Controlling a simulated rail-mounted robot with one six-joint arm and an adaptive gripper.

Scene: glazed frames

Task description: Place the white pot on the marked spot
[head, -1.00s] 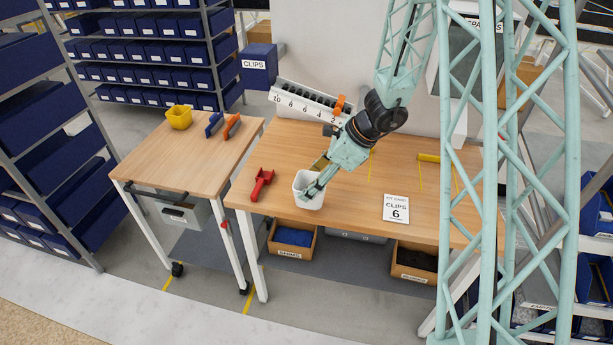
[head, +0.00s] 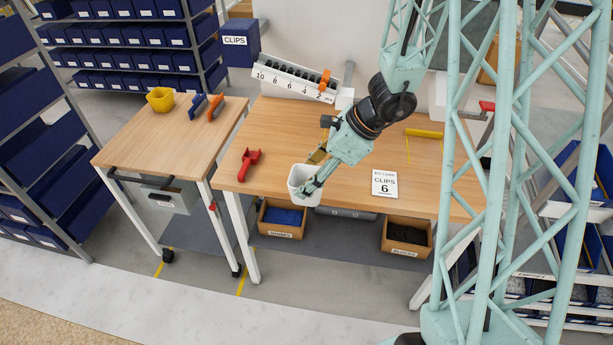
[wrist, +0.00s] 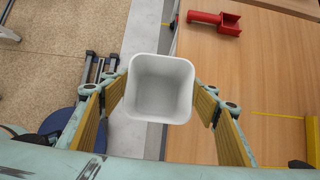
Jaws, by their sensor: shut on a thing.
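The white pot (head: 301,178) is an empty, square-mouthed tub held upright at the front edge of the wooden bench. In the wrist view the pot (wrist: 160,88) sits between the two fingers and overlaps the bench edge. My gripper (head: 312,186) is shut on it. I cannot tell whether its base touches the bench. Yellow lines (head: 408,150) mark the bench top to the right of my gripper, below a yellow bar (head: 424,133). A yellow line also shows in the wrist view (wrist: 280,115). My arm and column hide part of this marked area.
A red scoop (head: 249,163) lies left of the pot. A card reading "CLIPS 6" (head: 384,184) lies to its right. A numbered white rack (head: 290,80) stands at the back. A side table (head: 165,143) holds a yellow tub (head: 160,99). The bench middle behind the card is mostly clear.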

